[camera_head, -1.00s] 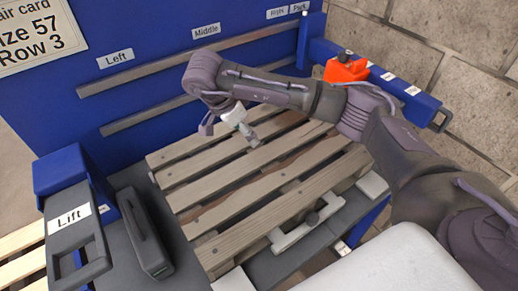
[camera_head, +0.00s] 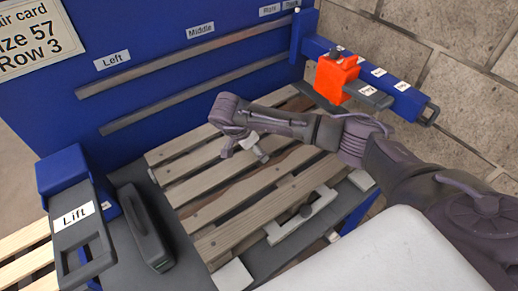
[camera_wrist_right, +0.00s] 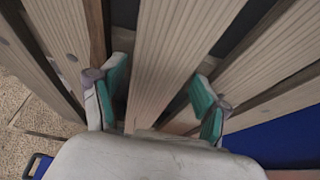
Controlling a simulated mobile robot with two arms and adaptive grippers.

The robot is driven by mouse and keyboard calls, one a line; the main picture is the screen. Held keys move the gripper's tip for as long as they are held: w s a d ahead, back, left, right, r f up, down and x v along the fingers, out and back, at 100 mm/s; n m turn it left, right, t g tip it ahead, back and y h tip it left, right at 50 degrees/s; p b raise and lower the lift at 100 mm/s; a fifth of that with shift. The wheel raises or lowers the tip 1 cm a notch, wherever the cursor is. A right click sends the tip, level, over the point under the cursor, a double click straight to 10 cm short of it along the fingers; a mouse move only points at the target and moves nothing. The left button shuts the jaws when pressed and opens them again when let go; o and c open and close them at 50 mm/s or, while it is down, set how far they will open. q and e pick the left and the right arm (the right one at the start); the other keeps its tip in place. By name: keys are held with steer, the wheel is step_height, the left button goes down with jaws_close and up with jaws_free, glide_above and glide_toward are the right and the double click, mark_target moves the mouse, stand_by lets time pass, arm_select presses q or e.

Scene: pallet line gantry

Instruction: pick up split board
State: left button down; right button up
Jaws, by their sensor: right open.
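A wooden pallet (camera_head: 215,188) of several slats lies on the dark bench. My right gripper (camera_head: 248,150) is low over its slats in the head view, arm reaching in from the right. In the right wrist view the gripper (camera_wrist_right: 160,98) is open, with its two green-padded fingers on either side of one pale slat (camera_wrist_right: 170,45). There are gaps between the slat and the pads. Whether the fingertips reach below the slat is hard to tell. I cannot make out a split in any board. My left gripper is not in view.
A blue back panel (camera_head: 170,60) with grey rails stands behind the pallet. A Lift lever (camera_head: 78,235) and a dark box (camera_head: 145,230) are at the left. An orange block (camera_head: 336,76) sits on a blue arm at the right. A clamp (camera_head: 302,215) is at the front edge.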

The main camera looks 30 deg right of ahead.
steer(key=c, duration=1.1)
steer(key=shift+r, duration=0.2)
steer(key=shift+c, duration=0.2)
